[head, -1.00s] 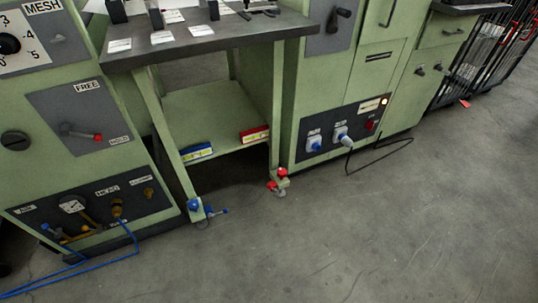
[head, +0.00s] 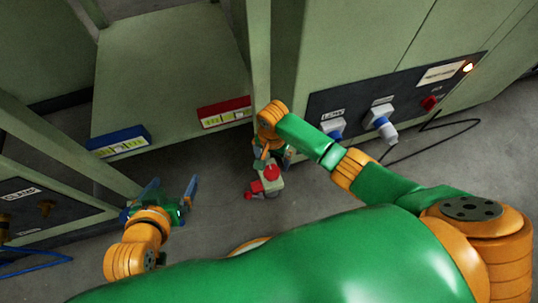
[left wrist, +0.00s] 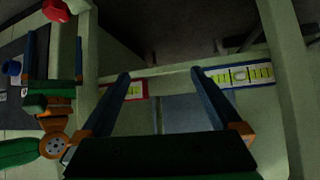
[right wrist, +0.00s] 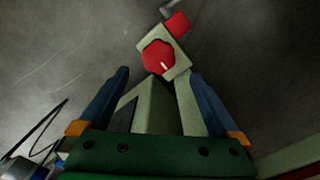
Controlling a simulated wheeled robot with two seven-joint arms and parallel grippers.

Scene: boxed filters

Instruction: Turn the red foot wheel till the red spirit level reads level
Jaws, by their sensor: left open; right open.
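The red foot wheel (head: 271,172) sits on the table's right foot near the floor. In the right wrist view the red wheel (right wrist: 158,57) has a white mark and lies just beyond and between my fingertips. My right gripper (head: 274,156) is open and empty above it; it also shows in the left wrist view (left wrist: 53,52). The red spirit level (head: 224,112) is on the lower shelf's front edge; it shows in the left wrist view (left wrist: 137,90), its bubble too small to read. My left gripper (head: 172,190) is open and empty near the left leg.
A blue spirit level (head: 118,142) is at the shelf's left. A cabinet panel with blue-and-white plugs (head: 381,123) and a black cable (head: 410,137) is at the right. Floor is clear in front.

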